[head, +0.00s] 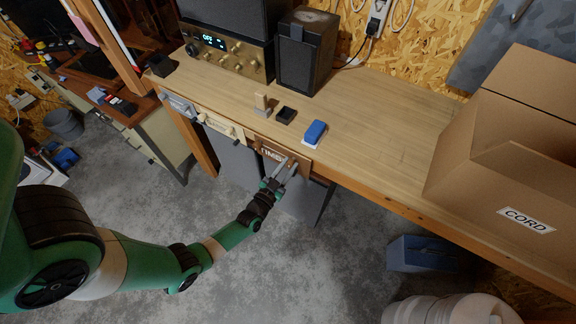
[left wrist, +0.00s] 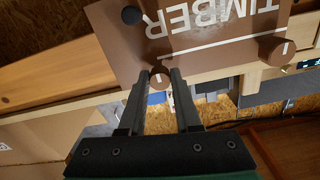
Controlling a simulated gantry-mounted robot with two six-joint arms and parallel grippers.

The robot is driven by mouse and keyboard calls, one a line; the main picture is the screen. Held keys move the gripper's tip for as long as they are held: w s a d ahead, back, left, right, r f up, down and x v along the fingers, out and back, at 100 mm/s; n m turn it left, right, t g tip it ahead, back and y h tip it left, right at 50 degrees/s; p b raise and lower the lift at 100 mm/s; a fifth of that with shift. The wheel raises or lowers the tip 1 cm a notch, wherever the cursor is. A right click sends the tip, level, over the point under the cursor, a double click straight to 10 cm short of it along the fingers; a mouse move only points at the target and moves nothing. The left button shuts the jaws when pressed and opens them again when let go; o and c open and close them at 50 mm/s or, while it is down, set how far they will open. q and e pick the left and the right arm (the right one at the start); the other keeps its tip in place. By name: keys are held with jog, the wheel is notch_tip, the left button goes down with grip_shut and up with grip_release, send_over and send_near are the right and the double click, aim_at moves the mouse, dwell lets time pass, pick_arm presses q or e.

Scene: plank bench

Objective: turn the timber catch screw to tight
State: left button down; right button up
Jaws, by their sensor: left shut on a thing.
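The brown timber panel (head: 270,153) hangs at the bench's front edge. It shows large in the left wrist view (left wrist: 215,55), with the white word TIMBER upside down. A round brown catch screw with a short white mark (left wrist: 158,79) sits at the panel's edge. My left gripper (head: 291,163) reaches up to the panel from the front. In the left wrist view its two fingers (left wrist: 160,77) stand on either side of the screw, shut on it. The fingers hide the screw's sides. My right gripper is not in view.
Grey floor lies open below the arm.

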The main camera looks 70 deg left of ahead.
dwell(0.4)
pick_arm(q)
jog(key=c, duration=0.6)
grip_release()
jog(key=p+v, duration=0.2)
jog(key=v, duration=0.9)
jog(key=shift+s+d, duration=0.2)
jog(key=shift+s, duration=0.05)
